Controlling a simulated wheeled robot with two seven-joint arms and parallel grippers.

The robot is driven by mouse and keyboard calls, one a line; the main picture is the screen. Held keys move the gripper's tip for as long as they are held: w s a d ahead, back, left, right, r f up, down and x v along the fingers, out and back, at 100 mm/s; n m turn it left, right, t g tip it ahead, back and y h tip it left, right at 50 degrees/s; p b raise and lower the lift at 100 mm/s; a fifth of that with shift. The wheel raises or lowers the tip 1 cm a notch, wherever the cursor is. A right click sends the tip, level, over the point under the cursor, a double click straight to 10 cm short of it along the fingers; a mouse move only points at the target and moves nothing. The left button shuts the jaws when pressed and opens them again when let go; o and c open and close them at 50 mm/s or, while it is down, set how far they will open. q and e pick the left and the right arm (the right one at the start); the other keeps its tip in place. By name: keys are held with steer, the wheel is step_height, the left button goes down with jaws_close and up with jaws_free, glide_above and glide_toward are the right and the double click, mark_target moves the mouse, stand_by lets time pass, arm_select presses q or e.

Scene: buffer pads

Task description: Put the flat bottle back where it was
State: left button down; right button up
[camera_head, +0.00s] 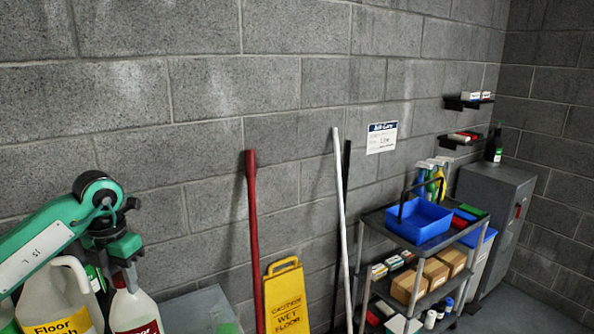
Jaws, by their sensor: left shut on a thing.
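My left gripper (124,272) is at the lower left, pointing down, shut on the top of a white bottle with a dark red label (135,308). The bottle is upright, and its lower part is cut off by the frame's bottom edge. I cannot tell for sure that this is the flat bottle, or whether its base touches anything. A large white floor wash jug (58,296) with a yellow label stands just left of it. A green-labelled item (95,277) is partly hidden behind the gripper. My right gripper is not in view.
A yellow wet-floor sign (286,296), a red pole (252,220) and a white pole (340,200) lean by the block wall. A cart with a blue bin (419,222) and boxes is at right, beside a grey cabinet (497,195). A grey surface (195,310) shows right of the bottle.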

mark_target(141, 306)
arm_select(q)
steer(key=shift+s+d+f+m, duration=0.3)
steer(key=shift+d+f+m, duration=0.05)
steer(key=shift+m, duration=0.45)
steer(key=d+f+m, duration=0.1)
steer(key=m, duration=0.1)
steer(key=s+d+f+m, duration=0.1)
steer(key=f+m, duration=0.1)
steer(key=d+f+m, duration=0.1)
steer(key=m, duration=0.2)
steer(key=shift+s+d+f, duration=0.15)
steer(key=shift+s+f, duration=0.05)
steer(key=shift+s, duration=0.1)
steer(key=s+d+f+m, duration=0.5)
steer(key=f+m, duration=0.1)
steer(key=m, duration=0.6)
steer(key=s+d+f+m, duration=0.5)
steer(key=s+f+m, duration=0.1)
steer(key=m, duration=0.6)
